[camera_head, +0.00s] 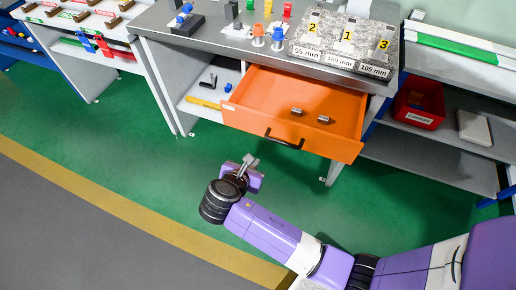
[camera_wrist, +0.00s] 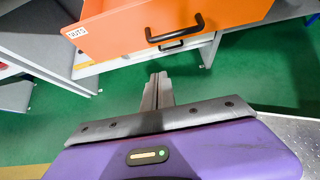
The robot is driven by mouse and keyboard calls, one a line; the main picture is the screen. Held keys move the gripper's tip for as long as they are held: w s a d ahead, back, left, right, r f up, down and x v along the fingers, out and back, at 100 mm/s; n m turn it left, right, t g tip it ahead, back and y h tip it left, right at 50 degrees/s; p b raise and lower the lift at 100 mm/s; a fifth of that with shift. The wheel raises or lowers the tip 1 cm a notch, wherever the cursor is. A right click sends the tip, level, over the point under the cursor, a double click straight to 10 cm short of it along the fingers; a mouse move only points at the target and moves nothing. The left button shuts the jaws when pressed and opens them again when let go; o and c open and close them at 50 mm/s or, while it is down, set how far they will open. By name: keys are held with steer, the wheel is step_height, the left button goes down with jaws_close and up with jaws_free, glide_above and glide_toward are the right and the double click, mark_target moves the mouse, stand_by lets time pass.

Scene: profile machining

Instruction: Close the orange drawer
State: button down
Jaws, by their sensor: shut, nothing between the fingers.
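The orange drawer (camera_head: 255,115) is pulled out from under the grey workbench top in the head view. Its black handle (camera_head: 284,139) is on the front panel. Two small metal cylinders lie inside it. In the wrist view the drawer front (camera_wrist: 180,20) and its black handle (camera_wrist: 174,29) are at the top, ahead of the fingers. My gripper (camera_head: 251,161) is shut and empty, in front of the drawer and left of the handle in the head view. Its closed fingers (camera_wrist: 158,88) point toward the drawer and do not touch it.
The workbench top (camera_head: 215,35) holds a stone block with numbered slots and several coloured parts. A shelf (camera_head: 205,95) with a yellow item is left of the drawer. A red bin (camera_head: 418,105) stands on the right shelf. Green floor (camera_head: 120,150) in front is clear.

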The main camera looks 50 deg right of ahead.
steer(key=d+r+x, duration=0.1)
steer(key=r+x, duration=0.1)
steer(key=x, duration=1)
steer(key=shift+w+d+p, duration=0.4)
steer(key=shift+w+d, duration=0.05)
steer(key=shift+d, duration=0.1)
steer(key=shift+d, duration=0.1)
